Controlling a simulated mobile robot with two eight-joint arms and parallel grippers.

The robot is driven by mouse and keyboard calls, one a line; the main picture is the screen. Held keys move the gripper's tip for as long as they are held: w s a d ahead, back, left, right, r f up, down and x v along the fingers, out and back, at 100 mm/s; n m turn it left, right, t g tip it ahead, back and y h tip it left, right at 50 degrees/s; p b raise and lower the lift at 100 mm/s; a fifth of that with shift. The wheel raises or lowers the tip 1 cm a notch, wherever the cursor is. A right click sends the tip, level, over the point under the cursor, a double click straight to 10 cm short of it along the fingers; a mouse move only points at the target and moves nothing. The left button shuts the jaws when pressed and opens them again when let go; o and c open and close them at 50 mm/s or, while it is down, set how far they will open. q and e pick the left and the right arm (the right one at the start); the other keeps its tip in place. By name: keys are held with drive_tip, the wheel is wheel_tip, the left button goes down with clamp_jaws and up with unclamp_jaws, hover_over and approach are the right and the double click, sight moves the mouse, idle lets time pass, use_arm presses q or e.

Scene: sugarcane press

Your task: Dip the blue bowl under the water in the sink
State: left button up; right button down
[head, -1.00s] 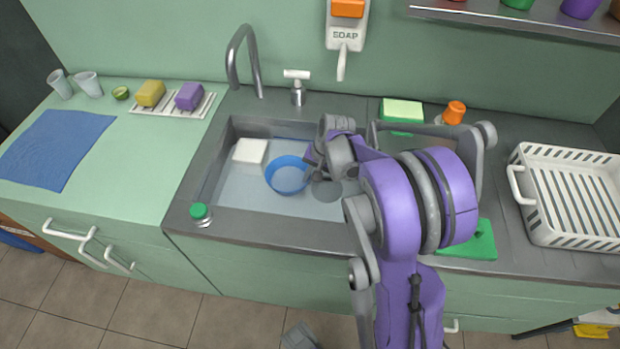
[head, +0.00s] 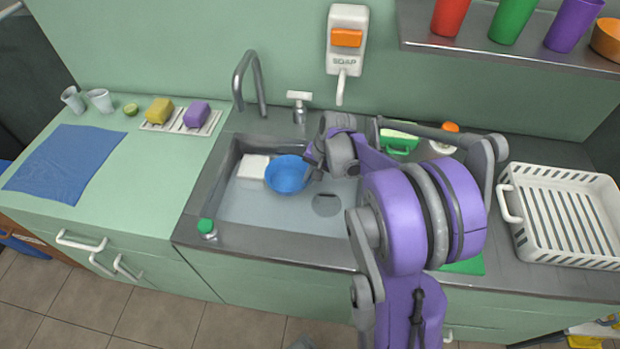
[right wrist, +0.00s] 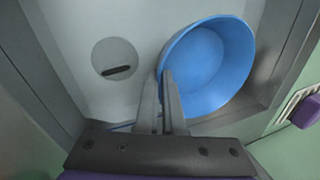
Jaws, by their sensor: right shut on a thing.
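The blue bowl (head: 287,176) is in the left part of the sink basin, upright or nearly so. It also shows in the right wrist view (right wrist: 210,65). My right gripper (head: 314,160) is shut on its rim at the right side; in the right wrist view the fingers (right wrist: 165,100) pinch the wall. The bowl's inside looks plain blue. It appears to be held above the sink floor. The sink (head: 240,208) has a pale grey-blue bottom; the water surface is hard to make out. My left gripper is not in view.
A white block (head: 253,167) lies in the sink beside the bowl. The faucet (head: 250,80) and a white-handled tap (head: 299,105) stand behind. A green-capped bottle (head: 207,228) is at the front left rim. A white dish rack (head: 565,215) stands at the right.

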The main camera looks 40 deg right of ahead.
drive_tip(key=shift+r+p, duration=2.15)
drive_tip(key=shift+r, duration=1.3)
